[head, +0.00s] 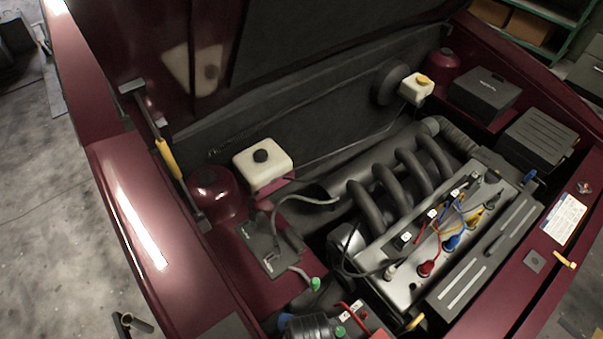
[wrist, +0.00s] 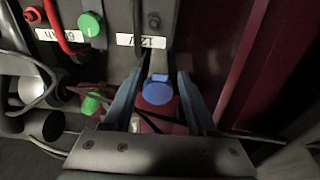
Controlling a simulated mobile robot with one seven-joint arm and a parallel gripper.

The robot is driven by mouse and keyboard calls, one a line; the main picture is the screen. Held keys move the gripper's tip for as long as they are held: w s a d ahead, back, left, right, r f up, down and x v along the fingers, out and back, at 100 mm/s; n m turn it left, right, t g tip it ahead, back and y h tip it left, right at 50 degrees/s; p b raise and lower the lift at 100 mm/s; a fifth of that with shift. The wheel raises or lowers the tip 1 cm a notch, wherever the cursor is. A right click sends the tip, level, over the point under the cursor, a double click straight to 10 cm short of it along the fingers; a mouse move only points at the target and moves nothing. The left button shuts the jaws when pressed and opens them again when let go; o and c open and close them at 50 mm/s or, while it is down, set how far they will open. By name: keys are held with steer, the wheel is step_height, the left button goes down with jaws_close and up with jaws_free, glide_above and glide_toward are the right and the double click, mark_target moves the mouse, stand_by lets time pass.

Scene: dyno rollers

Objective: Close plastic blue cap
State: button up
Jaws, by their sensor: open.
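In the wrist view, a round plastic blue cap (wrist: 157,91) with a raised grip sits between the fingers of my gripper (wrist: 160,78). The fingers are open, one on each side of the cap, with narrow gaps to it. I cannot tell whether they touch it. A dark red surface shows just below the cap. Whether the cap is open or closed does not show. I cannot make out my gripper or this cap in the head view.
In the wrist view, a dark battery (wrist: 112,18) with 12V label and green knob (wrist: 91,23) stands beside the cap. Another green knob (wrist: 91,103) and cables are left. A red body panel (wrist: 235,65) borders the right. The head view shows the engine (head: 405,285) under a raised hood.

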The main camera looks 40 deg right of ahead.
step_height(320, 180, up, 12)
steer(key=s, duration=0.1)
steer(key=shift+s+f, duration=0.2)
steer(key=shift+s, duration=0.15)
steer(key=shift+s+f, duration=0.1)
stand_by(0.3)
